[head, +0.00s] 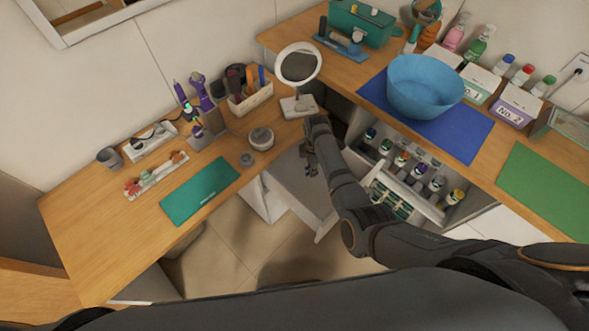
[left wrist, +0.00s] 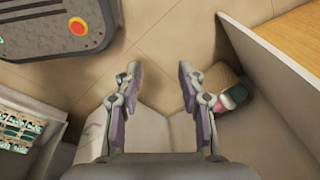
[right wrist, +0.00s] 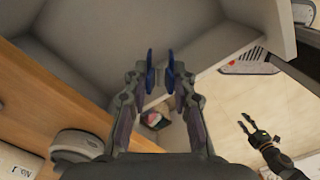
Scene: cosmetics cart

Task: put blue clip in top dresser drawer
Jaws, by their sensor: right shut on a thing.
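My right gripper (head: 310,168) is over the open, grey-lined dresser drawer (head: 297,182) under the left desk. In the right wrist view, my right gripper (right wrist: 160,75) is shut on the blue clip (right wrist: 149,70), whose two blue sides show between the fingertips. The drawer's grey interior (right wrist: 95,50) lies beneath and looks empty where it shows. My left gripper (left wrist: 156,85) is open and empty, low over the floor. It also shows open in the right wrist view (right wrist: 252,128) and is out of the head view.
A second open drawer (head: 437,214) holding several bottles is right of my right arm. A round mirror (head: 299,64) and a round jar (head: 261,138) stand on the desk near the open drawer. A blue bowl (head: 425,87) sits on the right counter.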

